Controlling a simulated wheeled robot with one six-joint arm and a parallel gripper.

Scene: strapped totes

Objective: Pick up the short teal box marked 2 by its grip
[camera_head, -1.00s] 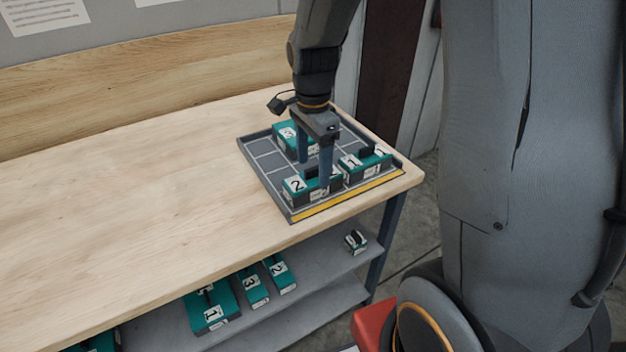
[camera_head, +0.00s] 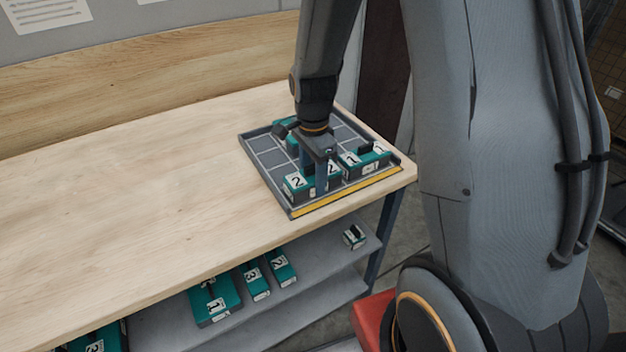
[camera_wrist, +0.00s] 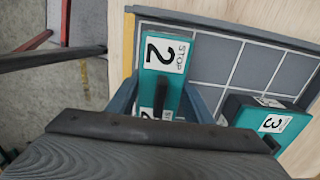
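A teal box marked 2 (camera_head: 296,186) sits at the front of the grey tray on the table, with a white label near each end. In the wrist view this box (camera_wrist: 177,81) shows a black upright grip (camera_wrist: 159,98) between its labels. My gripper (camera_head: 313,182) points down over the box. In the wrist view my gripper (camera_wrist: 160,103) is open, with one blue finger on each side of the box and grip. I cannot tell whether the fingers touch the box. The grip's far end and second label are partly hidden by my gripper.
The tray (camera_head: 262,153) has a yellow front strip. A teal box marked 1 (camera_head: 364,164) stands close on the right. A box marked 3 (camera_wrist: 270,118) stands behind, mostly hidden in the head view. Several teal boxes lie on the lower shelf (camera_head: 313,272). The table's left is clear.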

